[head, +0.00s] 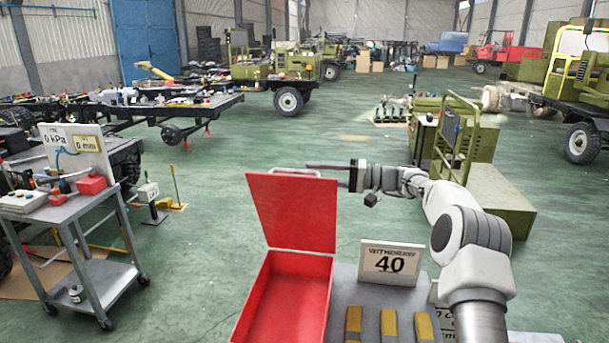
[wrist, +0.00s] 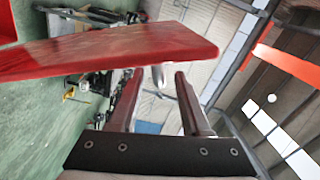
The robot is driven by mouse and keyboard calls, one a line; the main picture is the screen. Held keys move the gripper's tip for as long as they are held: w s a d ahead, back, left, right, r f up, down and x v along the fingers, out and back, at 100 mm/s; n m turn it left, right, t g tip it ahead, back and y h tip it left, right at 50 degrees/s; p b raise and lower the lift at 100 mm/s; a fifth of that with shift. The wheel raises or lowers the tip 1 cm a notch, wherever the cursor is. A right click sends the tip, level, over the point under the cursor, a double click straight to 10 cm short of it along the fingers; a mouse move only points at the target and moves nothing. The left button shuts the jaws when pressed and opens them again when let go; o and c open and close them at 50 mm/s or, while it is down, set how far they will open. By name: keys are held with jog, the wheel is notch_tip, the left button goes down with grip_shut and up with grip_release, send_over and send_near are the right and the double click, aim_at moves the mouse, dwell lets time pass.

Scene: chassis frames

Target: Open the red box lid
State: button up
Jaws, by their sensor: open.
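The red box (head: 285,300) stands open at the lower middle of the head view, and the visible part of its inside looks empty. Its red lid (head: 292,213) stands raised, close to upright, at the far side. In the wrist view the lid (wrist: 120,48) crosses just beyond the open fingers (wrist: 158,85). A small bright piece shows between them; I cannot tell whether they touch the lid.
A sign reading 40 (head: 391,263) stands right of the box, behind several yellow-topped blocks (head: 388,323). A grey cart (head: 75,215) with instruments stands at left. Green machinery (head: 460,150) is behind my arm. Green floor is open between cart and box.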

jog(key=s+d+b, duration=0.1)
jog(key=d, duration=1.2)
jog(key=shift+s+d, duration=0.2)
jog(key=shift+s, duration=0.2)
jog(key=shift+c, duration=0.2)
